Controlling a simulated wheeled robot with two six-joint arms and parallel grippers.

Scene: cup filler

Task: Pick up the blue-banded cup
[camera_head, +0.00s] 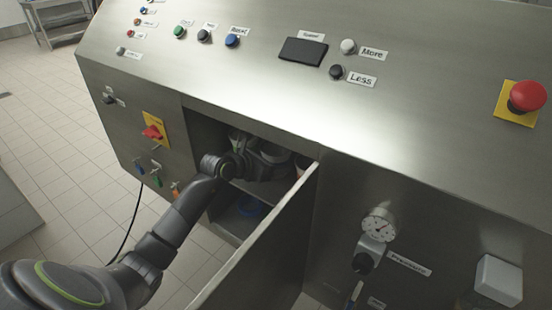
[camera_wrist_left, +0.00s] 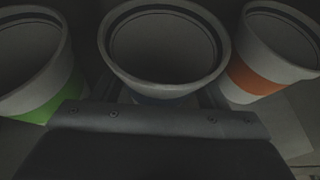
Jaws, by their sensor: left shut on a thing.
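The blue-banded cup (camera_wrist_left: 163,48) is in the middle of the left wrist view, upright, with its rim facing up. Only a dark bluish strip of its band shows, low down; my gripper hides the rest. My left gripper (camera_wrist_left: 158,96) is shut on this cup, with a finger at each side. In the head view my left gripper (camera_head: 266,160) is inside the open cabinet, and the cup is mostly hidden behind it.
A green-banded cup (camera_wrist_left: 34,62) stands close on the left and an orange-banded cup (camera_wrist_left: 268,52) close on the right. The open cabinet door (camera_head: 262,252) stands right of my left arm.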

